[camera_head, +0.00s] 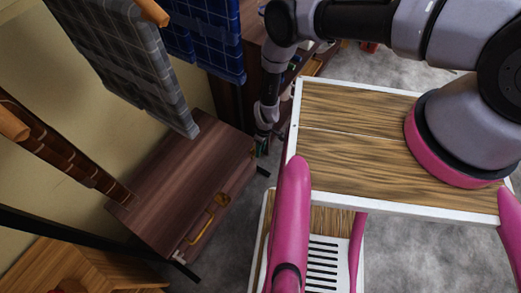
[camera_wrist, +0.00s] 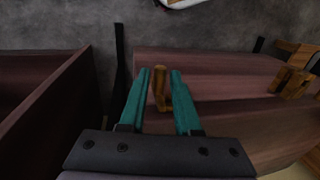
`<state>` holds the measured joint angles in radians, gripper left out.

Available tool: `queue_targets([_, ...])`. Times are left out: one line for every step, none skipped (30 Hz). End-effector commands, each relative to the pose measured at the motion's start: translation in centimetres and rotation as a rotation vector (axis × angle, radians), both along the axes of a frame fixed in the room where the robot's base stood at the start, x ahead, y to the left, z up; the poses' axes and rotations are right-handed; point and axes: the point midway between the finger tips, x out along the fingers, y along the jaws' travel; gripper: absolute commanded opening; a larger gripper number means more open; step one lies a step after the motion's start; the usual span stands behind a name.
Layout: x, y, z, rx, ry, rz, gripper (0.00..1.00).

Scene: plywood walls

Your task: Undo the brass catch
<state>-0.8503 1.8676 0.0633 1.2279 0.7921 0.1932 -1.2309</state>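A dark reddish-brown wooden chest (camera_head: 165,185) stands lid down against the wall at the left of the head view. In the wrist view its side (camera_wrist: 225,85) runs to the right. An upright brass catch piece (camera_wrist: 159,88) stands between the teal fingers of my gripper (camera_wrist: 158,72). The fingers are open, with a visible gap on each side of the piece. In the head view my gripper (camera_head: 262,146) is small at the chest's far front corner. A second brass fitting (camera_wrist: 290,82) is farther right along the chest; how the catch is fastened is unclear.
A brass-coloured handle (camera_head: 203,225) hangs on the chest's front. Grey and blue checked cloths (camera_head: 130,65) hang above it. A dark wooden furniture piece (camera_wrist: 45,100) stands left of my gripper. Grey floor (camera_head: 235,235) lies open before the chest.

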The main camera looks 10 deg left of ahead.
Motion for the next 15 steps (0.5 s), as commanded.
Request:
queue_targets([0.01, 0.00, 0.01, 0.000, 0.000, 0.000, 0.07])
queue_targets([0.01, 0.00, 0.01, 0.000, 0.000, 0.000, 0.00])
queue_targets([0.01, 0.00, 0.01, 0.000, 0.000, 0.000, 0.00])
queue_targets([0.01, 0.00, 0.01, 0.000, 0.000, 0.000, 0.00])
queue_targets([0.01, -0.01, 0.02, 0.000, 0.000, 0.000, 0.00])
queue_targets([0.01, -0.01, 0.02, 0.000, 0.000, 0.000, 0.00])
queue_targets([0.01, -0.01, 0.02, 0.000, 0.000, 0.000, 0.00])
queue_targets([0.01, -0.01, 0.02, 0.000, 0.000, 0.000, 0.00])
queue_targets([0.01, -0.01, 0.02, 0.000, 0.000, 0.000, 0.00])
queue_targets([0.01, -0.01, 0.02, 0.000, 0.000, 0.000, 0.00])
queue_targets([0.01, -0.01, 0.02, 0.000, 0.000, 0.000, 0.00])
queue_targets([0.01, -0.01, 0.02, 0.000, 0.000, 0.000, 0.00])
queue_targets([0.01, -0.02, 0.02, 0.000, 0.000, 0.000, 0.00])
queue_targets([0.01, -0.02, 0.03, 0.000, 0.000, 0.000, 0.00])
queue_targets([0.01, -0.02, 0.03, 0.000, 0.000, 0.000, 0.00])
